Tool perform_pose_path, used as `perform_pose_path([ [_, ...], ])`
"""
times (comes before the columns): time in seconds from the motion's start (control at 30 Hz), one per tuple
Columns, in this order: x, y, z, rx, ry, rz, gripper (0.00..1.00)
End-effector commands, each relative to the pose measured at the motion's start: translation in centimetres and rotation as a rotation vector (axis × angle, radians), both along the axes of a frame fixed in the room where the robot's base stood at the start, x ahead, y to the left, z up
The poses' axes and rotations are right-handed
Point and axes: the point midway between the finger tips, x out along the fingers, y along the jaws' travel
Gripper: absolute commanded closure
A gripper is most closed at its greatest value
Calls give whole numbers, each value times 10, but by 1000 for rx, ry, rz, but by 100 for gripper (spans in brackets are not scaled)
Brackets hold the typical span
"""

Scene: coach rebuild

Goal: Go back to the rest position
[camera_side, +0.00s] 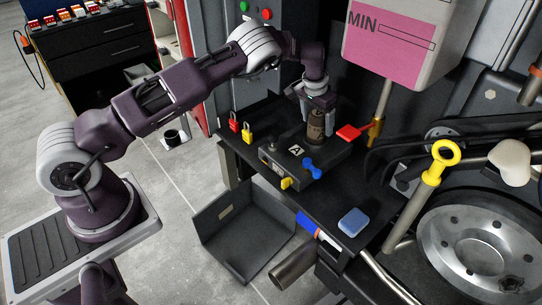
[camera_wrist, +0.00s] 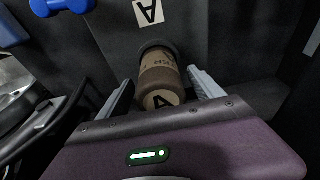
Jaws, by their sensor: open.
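My gripper (camera_side: 317,104) hangs pointing down over the dark block marked A (camera_side: 297,149) on the black bench. Its two fingers are spread apart, and in the wrist view my gripper (camera_wrist: 160,79) has one finger on either side of a brown cylinder with dark lettering (camera_wrist: 158,72). Gaps show between the cylinder and the fingers. The brown cylinder (camera_side: 316,127) stands upright at the block's back right part, just below my gripper.
A red padlock (camera_side: 234,125) and a yellow padlock (camera_side: 247,134) stand left of the block. A red-handled valve (camera_side: 352,132) is close on the right. A blue knob (camera_side: 312,167) sticks out in front. A blue sponge (camera_side: 352,222) lies on the bench. A white-and-pink tank (camera_side: 392,45) overhangs behind right.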

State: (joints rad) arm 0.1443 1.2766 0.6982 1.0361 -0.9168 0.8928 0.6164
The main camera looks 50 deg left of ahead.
Motion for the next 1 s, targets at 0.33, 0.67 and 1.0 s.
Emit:
perform_pose_path([
  [0.33,1,0,-4,0,0,0,24],
  [0.67,1,0,-4,1,-1,0,24],
  [1.0,1,0,-4,0,0,0,86],
])
